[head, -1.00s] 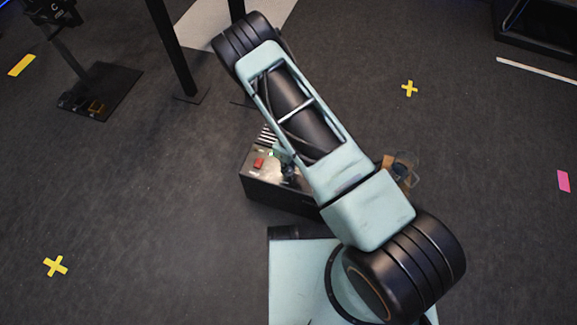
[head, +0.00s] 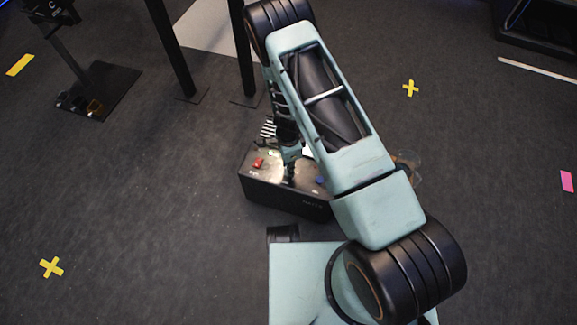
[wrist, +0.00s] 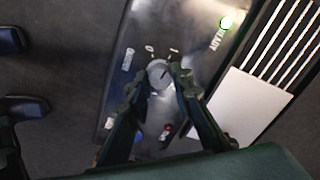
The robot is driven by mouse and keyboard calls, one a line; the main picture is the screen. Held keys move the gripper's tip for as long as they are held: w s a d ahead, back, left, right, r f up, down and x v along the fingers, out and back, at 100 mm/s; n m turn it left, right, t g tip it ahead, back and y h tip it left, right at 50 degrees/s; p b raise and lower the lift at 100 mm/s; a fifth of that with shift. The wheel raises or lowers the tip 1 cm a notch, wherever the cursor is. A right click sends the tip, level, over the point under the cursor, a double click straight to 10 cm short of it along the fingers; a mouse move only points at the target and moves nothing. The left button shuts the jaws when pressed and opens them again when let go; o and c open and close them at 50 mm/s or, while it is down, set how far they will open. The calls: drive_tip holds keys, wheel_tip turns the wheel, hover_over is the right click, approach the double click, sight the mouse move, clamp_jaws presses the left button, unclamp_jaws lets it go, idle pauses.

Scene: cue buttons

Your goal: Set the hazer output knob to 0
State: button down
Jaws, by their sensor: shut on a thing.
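The hazer is a dark box (head: 285,199) on the floor, with its control panel on top. In the wrist view the grey round output knob (wrist: 158,70) sits on the panel, with the markings "0" and "1" and the word OUTPUT printed around it. My gripper (wrist: 157,77) has one finger on each side of the knob and is shut on it. The knob's exact pointer direction is too small to tell. In the head view my gripper (head: 290,172) is over the middle of the panel, and the knob is hidden there.
A red control (head: 258,162) and a blue button (head: 320,180) flank my gripper. A pale plate with slats (wrist: 248,103) lies beside the knob. Black stand posts (head: 168,48) rise behind the hazer.

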drive_tip(key=n+b, duration=0.1)
drive_tip(key=n, duration=0.4)
drive_tip(key=shift+n, duration=0.3)
drive_tip(key=n, duration=0.4)
drive_tip(key=shift+n, duration=0.4)
drive_tip(key=shift+b, duration=0.3)
drive_tip(key=c, duration=1.7)
unclamp_jaws()
drive_tip(key=shift+r, duration=0.1)
wheel_tip(320, 180, up, 12)
drive_tip(key=shift+f, duration=0.1)
